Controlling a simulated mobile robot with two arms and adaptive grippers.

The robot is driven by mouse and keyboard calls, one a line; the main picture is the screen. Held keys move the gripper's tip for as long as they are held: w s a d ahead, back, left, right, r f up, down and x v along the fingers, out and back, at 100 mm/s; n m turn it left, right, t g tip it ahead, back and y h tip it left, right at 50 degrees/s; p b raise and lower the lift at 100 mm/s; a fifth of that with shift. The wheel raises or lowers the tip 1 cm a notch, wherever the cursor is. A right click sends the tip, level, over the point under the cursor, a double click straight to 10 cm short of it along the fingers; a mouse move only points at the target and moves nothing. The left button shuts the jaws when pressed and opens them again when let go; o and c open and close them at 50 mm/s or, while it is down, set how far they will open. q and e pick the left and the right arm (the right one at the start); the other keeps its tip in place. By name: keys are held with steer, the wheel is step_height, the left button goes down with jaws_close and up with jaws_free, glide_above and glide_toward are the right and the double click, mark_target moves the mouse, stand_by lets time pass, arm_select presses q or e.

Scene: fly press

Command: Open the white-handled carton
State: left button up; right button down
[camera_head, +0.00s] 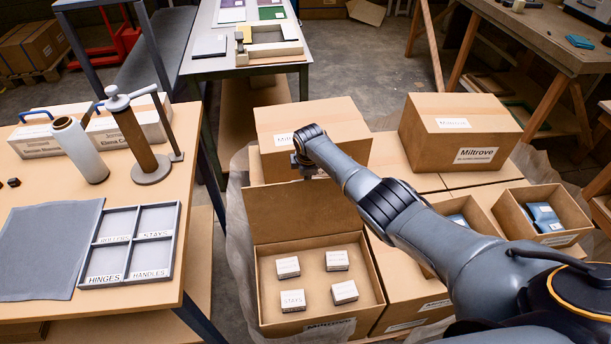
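Two white cartons stand at the back of the left table. The left carton (33,141) has a blue handle on top. My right arm reaches in from the lower right to the brown cartons at centre. Its gripper (303,163) points down in front of a closed brown carton (345,118), far right of the white cartons. Its fingers are mostly hidden, so its opening is unclear. My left gripper is out of view.
A white roll (80,152) and a brown roll on a stand (136,140) partly block the white cartons. A divided tray (155,218) and grey mat (48,250) lie in front. An open brown carton (262,318) holds several small boxes. A Miltrove carton (440,145) stands right.

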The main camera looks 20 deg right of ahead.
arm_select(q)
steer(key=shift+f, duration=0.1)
arm_select(e)
steer(key=shift+d+f, duration=0.1)
steer(key=shift+f, duration=0.25)
